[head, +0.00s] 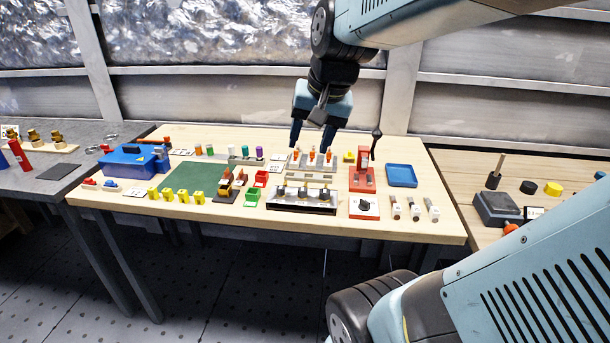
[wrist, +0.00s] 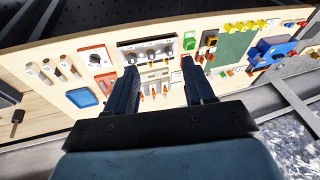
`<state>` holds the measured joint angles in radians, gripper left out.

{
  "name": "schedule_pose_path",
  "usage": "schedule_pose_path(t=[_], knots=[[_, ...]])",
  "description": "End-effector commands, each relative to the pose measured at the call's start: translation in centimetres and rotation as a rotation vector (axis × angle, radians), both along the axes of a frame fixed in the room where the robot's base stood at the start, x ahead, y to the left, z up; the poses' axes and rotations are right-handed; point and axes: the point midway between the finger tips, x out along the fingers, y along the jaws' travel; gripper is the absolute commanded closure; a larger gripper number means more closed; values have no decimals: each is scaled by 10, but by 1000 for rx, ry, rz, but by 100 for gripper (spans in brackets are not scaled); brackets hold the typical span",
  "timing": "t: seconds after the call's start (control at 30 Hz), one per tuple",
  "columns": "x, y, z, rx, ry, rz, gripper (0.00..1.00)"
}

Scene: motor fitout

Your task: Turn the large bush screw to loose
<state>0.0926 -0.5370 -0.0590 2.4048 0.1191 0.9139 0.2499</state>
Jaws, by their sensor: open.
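A dark and silver rack with several knob-like posts (head: 303,197) lies at the front middle of the table. It also shows in the wrist view (wrist: 148,48). Behind it stands a grey block (head: 313,171) with several orange-tipped upright pieces, also in the wrist view (wrist: 157,83). I cannot tell which of these parts is the large bush screw; they are too small. My gripper (head: 312,142) is open and empty, pointing down above the grey block and apart from it. In the wrist view, the gap between its fingers (wrist: 161,66) frames the block and rack.
A red press (head: 362,180) with an upright dark lever stands right of the block. A blue tray (head: 401,175) lies beyond it. A white box with a black knob (head: 364,207) is at the front. Green mat (head: 192,179) and blue toolbox (head: 128,160) are left.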

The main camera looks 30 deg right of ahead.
Motion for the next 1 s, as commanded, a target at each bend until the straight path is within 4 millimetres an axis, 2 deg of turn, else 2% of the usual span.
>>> schedule_pose_path(t=[0.1,0.37,0.6,0.8,1.0], knots=[[28,-18,-8,106,66,-189,47],[84,-65,-35,316,194,-613,47],[128,-121,-72,488,309,-1018,47],[153,-169,-109,603,392,-1332,47],[165,-201,-134,668,438,-1524,47]])
